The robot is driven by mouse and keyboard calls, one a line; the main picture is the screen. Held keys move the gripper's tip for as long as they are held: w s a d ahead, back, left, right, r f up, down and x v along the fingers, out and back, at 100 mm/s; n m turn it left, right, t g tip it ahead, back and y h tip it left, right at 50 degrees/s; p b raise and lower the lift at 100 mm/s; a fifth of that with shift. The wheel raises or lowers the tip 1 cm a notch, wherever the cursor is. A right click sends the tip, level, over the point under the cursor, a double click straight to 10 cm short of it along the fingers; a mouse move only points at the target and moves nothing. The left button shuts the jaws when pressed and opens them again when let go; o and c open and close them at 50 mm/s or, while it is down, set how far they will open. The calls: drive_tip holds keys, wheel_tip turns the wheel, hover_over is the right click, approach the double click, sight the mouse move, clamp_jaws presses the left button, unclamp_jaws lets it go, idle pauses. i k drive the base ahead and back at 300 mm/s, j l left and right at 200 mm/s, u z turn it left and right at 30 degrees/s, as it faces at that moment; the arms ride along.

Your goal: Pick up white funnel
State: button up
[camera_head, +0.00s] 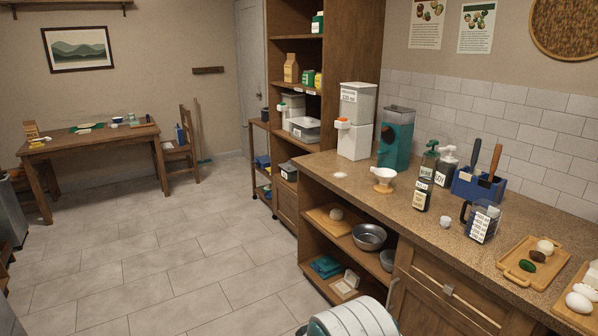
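A small white funnel-shaped piece (384,175) with a tan lower part is on the brown speckled counter (375,215). It is in front of the teal dispenser (396,138) and to the left of the dark pump bottle (425,182). My gripper's fingers do not show in this view. A rounded white and teal shape (350,320) shows at the bottom edge, and I cannot tell what it is.
A white dispenser (355,122) stands behind the funnel. Below the counter, open shelves hold a metal bowl (369,237). The tiled floor (190,255) is clear at left.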

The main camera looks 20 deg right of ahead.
sight(382, 178)
drive_tip(key=i+j+z, duration=0.1)
drive_tip(key=i+z, duration=0.2)
drive_tip(key=i, duration=1.15)
drive_tip(key=i+z, duration=0.25)
drive_tip(key=i, duration=0.25)
drive_tip(key=i+j+z, duration=0.3)
drive_tip(key=i, duration=0.2)
drive_tip(key=i+z, duration=0.2)
drive_tip(key=z, duration=0.3)
drive_tip(key=i+z, duration=0.2)
drive_tip(key=z, duration=0.3)
drive_tip(key=i+j+z, duration=0.1)
drive_tip(key=z, duration=0.4)
drive_tip(key=i+j+z, duration=0.2)
drive_tip(key=z, duration=0.2)
drive_tip(key=i, duration=0.1)
